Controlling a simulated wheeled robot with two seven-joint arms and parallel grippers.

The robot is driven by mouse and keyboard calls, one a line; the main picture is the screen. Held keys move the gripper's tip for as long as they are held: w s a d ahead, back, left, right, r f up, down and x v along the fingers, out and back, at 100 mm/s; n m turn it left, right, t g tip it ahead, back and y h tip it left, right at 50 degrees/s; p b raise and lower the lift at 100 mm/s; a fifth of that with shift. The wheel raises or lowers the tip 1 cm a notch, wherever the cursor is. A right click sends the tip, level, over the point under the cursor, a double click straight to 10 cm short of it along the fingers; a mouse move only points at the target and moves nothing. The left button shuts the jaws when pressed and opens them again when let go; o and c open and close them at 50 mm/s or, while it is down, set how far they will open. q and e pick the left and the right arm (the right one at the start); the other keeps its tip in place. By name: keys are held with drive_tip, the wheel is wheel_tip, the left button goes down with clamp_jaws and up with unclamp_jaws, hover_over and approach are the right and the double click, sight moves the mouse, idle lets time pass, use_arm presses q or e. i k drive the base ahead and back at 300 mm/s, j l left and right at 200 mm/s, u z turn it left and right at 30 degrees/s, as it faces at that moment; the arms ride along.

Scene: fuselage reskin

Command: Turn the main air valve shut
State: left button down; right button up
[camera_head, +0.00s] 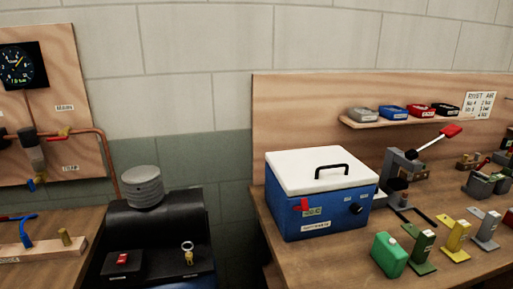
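A plywood board (55,60) on the wall at the left carries a round dark gauge (17,64) and a copper pipe (104,150). Neither of my grippers shows.
A black compressor-like unit (130,219) with a grey ribbed cylinder (143,187) stands below the board. A wooden bench (40,268) is at the left. A right bench (330,262) holds a blue box with a white lid (322,190), a lever press (405,175) and several coloured tools.

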sight(62, 136)
drive_tip(key=u, duration=1.25)
